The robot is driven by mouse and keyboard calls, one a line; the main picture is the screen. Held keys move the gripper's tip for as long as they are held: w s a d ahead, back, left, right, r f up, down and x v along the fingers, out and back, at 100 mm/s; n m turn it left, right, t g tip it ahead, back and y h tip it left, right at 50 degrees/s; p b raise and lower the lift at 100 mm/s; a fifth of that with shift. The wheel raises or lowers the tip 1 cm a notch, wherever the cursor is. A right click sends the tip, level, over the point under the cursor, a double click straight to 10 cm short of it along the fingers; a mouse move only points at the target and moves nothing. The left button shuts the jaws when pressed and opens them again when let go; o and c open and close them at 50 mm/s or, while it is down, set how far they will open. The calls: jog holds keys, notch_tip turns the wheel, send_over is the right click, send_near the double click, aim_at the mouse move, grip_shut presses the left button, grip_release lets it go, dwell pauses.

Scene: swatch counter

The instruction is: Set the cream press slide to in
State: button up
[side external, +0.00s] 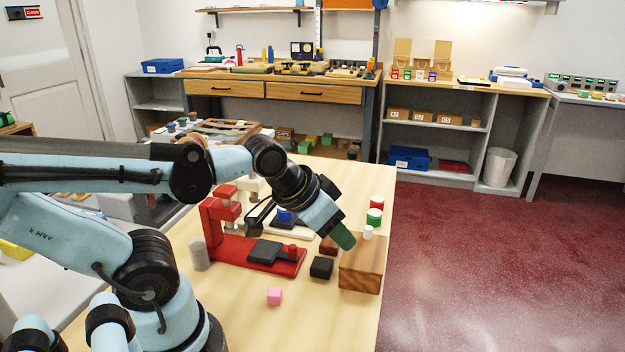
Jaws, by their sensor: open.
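The cream press (251,185) stands on the wooden table behind a red press, and my arm hides much of it. Its low base (301,231) shows between the red press and my wrist, with a dark plate and a blue piece (285,216) on it. I cannot tell how far in or out its slide is. My gripper (343,238) has a green end and points down to the right, above the table by a wooden block. It is open and apart from the cream press. The gap between its fingers is not clear from here.
The red press (228,247), with a black plate, stands in front. A wooden block (361,273), black cube (321,267), pink cube (274,296), grey cylinder (198,254) and green cylinder (374,216) stand around. The front right of the table (335,320) is clear.

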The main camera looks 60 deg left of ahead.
jog(key=shift+o, duration=0.4)
jog(key=n+g, duration=0.7)
send_over(294, 216)
jog(key=w+d, duration=0.2)
jog(key=d, duration=0.2)
notch_tip(294, 216, down, 11)
jog(key=shift+w+f, duration=0.1)
grip_shut()
